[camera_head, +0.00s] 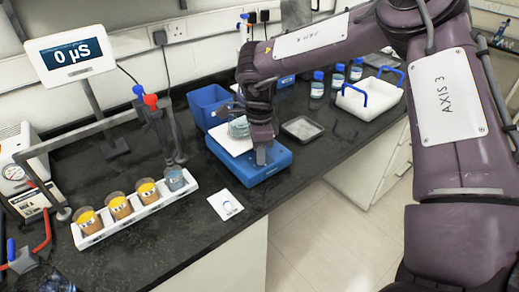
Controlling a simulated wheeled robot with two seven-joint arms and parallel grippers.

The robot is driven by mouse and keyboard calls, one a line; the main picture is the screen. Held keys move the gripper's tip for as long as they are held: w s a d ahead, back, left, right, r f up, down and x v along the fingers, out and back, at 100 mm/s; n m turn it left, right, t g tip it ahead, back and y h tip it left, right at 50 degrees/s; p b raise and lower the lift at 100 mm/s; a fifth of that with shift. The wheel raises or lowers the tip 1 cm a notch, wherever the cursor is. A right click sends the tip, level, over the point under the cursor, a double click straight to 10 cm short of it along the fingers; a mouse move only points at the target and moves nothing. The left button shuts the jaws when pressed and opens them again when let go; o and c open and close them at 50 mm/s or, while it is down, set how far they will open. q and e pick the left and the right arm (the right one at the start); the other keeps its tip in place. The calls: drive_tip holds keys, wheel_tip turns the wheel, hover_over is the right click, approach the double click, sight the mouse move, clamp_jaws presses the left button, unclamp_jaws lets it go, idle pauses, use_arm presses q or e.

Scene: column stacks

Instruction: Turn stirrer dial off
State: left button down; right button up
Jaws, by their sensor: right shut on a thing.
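The stirrer is a low blue box (252,175) with a white top plate (229,141), standing on the dark bench. A glass beaker (238,128) with bluish contents sits on the plate, partly behind my right gripper. My right gripper (262,157) points down at the right part of the stirrer's blue body. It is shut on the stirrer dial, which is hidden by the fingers. The dial's angle cannot be seen. My left gripper is not in view.
A blue bin (208,106) is behind. A grey tray (302,129), blue-capped bottles and a white blue-handled tray (372,101) are to the right. A white card (225,204) lies in front.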

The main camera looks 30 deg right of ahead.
drive_tip(key=n, duration=0.5)
drive_tip(key=shift+w+r+n, duration=0.15)
drive_tip(key=shift+n, duration=0.15)
idle(0.4)
drive_tip(key=o, duration=0.7)
wheel_tip(320, 180, up, 8)
drive_tip(key=shift+f, duration=0.15)
idle(0.5)
